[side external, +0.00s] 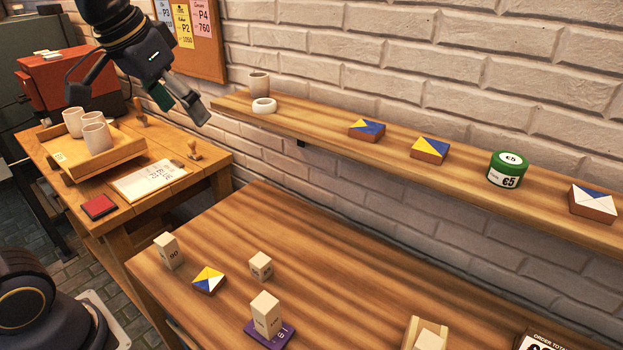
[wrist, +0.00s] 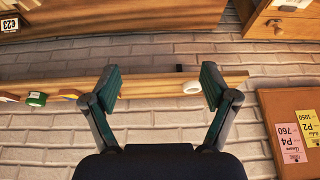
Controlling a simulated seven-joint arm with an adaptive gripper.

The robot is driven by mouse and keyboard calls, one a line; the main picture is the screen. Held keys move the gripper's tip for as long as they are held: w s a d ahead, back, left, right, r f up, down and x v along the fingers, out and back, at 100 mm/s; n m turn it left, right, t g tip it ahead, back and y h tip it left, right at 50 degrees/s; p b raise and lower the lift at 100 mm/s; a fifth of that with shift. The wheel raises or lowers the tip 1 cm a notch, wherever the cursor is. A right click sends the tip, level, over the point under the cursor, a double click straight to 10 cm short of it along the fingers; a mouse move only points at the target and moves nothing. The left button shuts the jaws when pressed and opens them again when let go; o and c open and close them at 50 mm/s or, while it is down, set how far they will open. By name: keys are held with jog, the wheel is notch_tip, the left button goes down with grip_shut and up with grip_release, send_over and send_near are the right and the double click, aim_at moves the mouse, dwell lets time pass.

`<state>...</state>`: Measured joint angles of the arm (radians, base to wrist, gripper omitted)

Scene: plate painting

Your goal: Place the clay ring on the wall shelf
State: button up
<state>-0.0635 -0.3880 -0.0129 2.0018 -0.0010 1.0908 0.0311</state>
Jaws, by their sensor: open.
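The clay ring (side external: 264,105) is a small white ring lying on the left end of the wooden wall shelf (side external: 330,123), in front of a beige cup (side external: 259,84). In the wrist view the ring (wrist: 192,87) shows near the shelf's end (wrist: 235,77), between the finger lines and closer to the right finger. My gripper (side external: 180,108) is open and empty, in the air left of the shelf end and apart from the ring. Its two spread fingers (wrist: 160,88) show in the wrist view.
Farther along the shelf are blue-yellow tiles (side external: 367,130) and a green round tin (side external: 506,170). Below, the workbench (side external: 340,255) holds several pale blocks (side external: 266,313). The left table has a wooden tray (side external: 85,160) with cups. A notice board (side external: 208,55) hangs behind my gripper.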

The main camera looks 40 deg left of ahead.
jog(key=s+d+f, duration=0.1)
jog(key=s+f, duration=0.8)
jog(key=shift+s+d+t, duration=0.15)
jog(key=shift+d+t, duration=0.05)
jog(key=shift+t, duration=0.1)
